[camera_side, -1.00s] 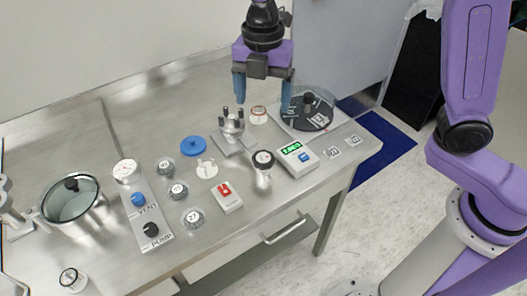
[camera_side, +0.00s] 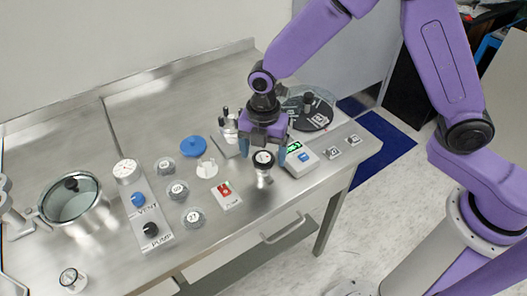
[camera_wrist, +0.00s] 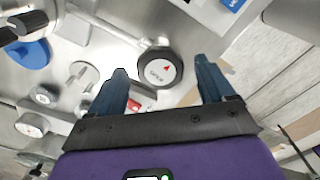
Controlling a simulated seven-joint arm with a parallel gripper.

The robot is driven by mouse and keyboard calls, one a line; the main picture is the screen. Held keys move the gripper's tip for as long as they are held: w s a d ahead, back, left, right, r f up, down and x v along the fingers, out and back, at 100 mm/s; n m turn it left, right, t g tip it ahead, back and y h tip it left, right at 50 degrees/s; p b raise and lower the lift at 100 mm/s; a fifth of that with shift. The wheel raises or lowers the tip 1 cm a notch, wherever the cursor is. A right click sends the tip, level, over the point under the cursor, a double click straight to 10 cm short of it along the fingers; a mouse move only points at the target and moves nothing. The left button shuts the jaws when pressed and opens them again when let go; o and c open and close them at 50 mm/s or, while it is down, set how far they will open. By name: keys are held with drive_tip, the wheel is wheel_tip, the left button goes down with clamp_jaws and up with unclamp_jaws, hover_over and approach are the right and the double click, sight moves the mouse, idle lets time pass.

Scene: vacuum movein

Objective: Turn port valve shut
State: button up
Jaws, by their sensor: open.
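A round black-rimmed knob with a white face (camera_side: 263,159) stands on a metal fitting near the front of the steel table, and I take it as the port valve. In the wrist view the knob (camera_wrist: 159,70) has a red mark and small lettering that seems to read "OPEN". My gripper (camera_side: 263,151) is lowered over it, with one blue finger on each side. In the wrist view my gripper (camera_wrist: 161,68) is open, with visible gaps between fingers and knob. I cannot tell the exact height of the fingertips against the knob.
A meter with a green display (camera_side: 300,158) stands close to the right finger. A red switch box (camera_side: 226,195) is at the front left. A three-post metal fitting (camera_side: 229,124) stands behind left. A blue disc (camera_side: 193,146) and the vent/pump panel (camera_side: 144,212) are further left.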

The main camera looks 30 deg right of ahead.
drive_tip(key=shift+f, duration=0.3)
drive_tip(key=c, duration=1.1)
drive_tip(key=shift+o, duration=0.2)
